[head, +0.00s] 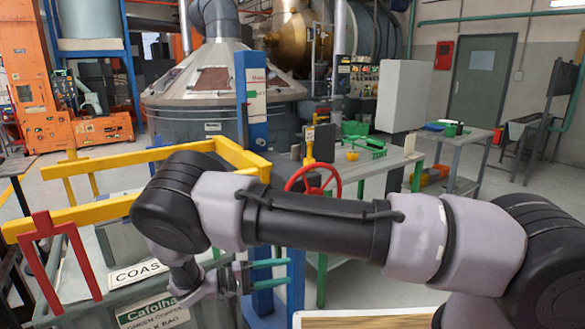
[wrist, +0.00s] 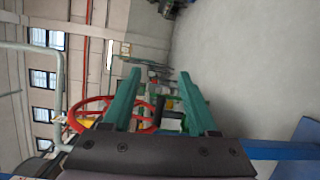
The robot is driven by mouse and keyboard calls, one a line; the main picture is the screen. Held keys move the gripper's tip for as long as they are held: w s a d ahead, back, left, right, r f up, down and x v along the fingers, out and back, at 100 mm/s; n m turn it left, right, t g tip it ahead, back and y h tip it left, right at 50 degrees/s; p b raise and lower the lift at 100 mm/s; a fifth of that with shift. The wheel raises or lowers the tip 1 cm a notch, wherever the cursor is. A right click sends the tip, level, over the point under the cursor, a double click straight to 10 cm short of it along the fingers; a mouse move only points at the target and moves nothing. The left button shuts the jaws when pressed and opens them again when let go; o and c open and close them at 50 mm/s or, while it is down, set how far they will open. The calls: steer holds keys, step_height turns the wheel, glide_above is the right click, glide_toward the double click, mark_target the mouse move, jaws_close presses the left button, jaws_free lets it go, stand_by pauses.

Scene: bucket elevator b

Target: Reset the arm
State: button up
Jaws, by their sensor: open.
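My arm stretches across the front of the head view from the right edge to the left, then bends down at a dark joint. My gripper (head: 287,272) hangs low in front of a blue post, with its two teal fingers pointing right. In the wrist view, my gripper (wrist: 160,72) shows its two teal fingers spread apart with nothing between them. It is open and empty. The wrist view is turned on its side.
A red handwheel (head: 313,182) stands just behind my forearm and also shows in the wrist view (wrist: 84,112). Yellow rails (head: 100,210) and a labelled bin (head: 160,312) lie at the left. A workbench (head: 372,166) stands behind. Open floor shows at right.

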steer(key=w+d+r+m+g+y, duration=0.2)
steer(key=d+r+y, duration=0.25)
steer(key=r, duration=0.45)
steer(key=w+d+r+m+g+y, duration=0.1)
steer(key=d+r+g+y, duration=0.3)
steer(key=r, duration=0.5)
steer(key=w+d+r+m+g+y, duration=0.1)
steer(key=w+d+r+m+y, duration=0.1)
steer(key=d+r+y, duration=0.5)
steer(key=s+d+r+m+t+y, duration=0.1)
steer(key=s+d+r+t, duration=0.3)
steer(key=r, duration=0.5)
steer(key=s+d+r+m+t+y, duration=0.2)
steer(key=s+d+r+t, duration=0.3)
steer(key=s+d+r, duration=0.3)
steer(key=shift+s+d+r+m, duration=0.3)
steer(key=shift+s+d+r, duration=0.05)
steer(key=shift+r, duration=0.5)
steer(key=shift+y, duration=0.25)
